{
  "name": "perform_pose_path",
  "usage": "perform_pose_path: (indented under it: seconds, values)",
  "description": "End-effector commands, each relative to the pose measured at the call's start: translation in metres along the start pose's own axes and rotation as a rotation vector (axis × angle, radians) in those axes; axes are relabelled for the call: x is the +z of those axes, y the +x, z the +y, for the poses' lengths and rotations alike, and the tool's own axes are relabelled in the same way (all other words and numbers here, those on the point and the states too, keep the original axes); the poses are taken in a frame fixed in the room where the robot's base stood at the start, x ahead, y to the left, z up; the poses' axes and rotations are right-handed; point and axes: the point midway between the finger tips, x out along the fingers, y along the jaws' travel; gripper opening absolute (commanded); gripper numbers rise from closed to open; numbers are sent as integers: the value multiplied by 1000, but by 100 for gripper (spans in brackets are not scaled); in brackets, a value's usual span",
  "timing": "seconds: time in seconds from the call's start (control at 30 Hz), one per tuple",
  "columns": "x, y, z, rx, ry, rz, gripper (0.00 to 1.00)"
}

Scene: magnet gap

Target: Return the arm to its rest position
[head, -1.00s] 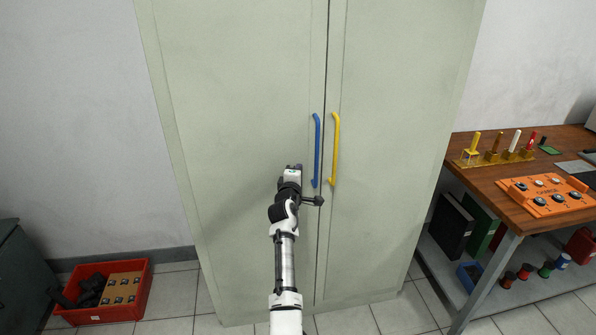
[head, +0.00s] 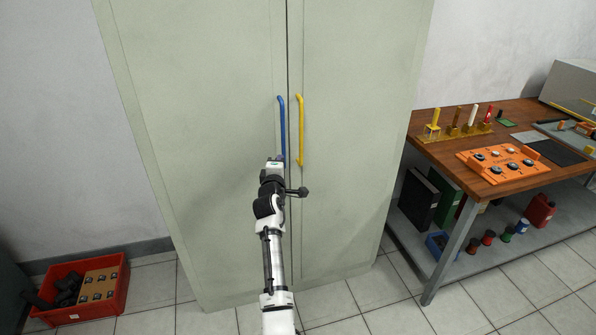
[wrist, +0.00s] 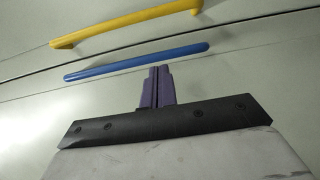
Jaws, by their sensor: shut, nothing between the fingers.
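My arm reaches up from the bottom of the head view toward a tall pale green cabinet (head: 200,130). My gripper (head: 273,163) is in front of the left door, at the lower end of the blue handle (head: 282,125). In the wrist view the purple fingers of my gripper (wrist: 157,70) are together with nothing between them. Their tips point toward the blue handle (wrist: 140,62); I cannot tell whether they touch it. The yellow handle (head: 300,130) is on the right door and also shows in the wrist view (wrist: 125,22). Both doors look shut.
A red crate (head: 110,303) sits on the floor at lower left. Tiled floor before the cabinet is clear.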

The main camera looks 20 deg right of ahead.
Motion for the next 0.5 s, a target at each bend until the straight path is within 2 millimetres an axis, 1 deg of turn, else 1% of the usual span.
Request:
perform_pose_path:
  seconds: [0.03, 0.2, 0.3, 0.5]
  values:
    - [12, -5, -2, -1, 0, -3, 0]
    - [38, -17, -3, -1, -1, -1, 0]
    - [48, -22, -2, -1, -1, 0, 0]
    - [56, -26, -2, -3, -2, 1, 0]
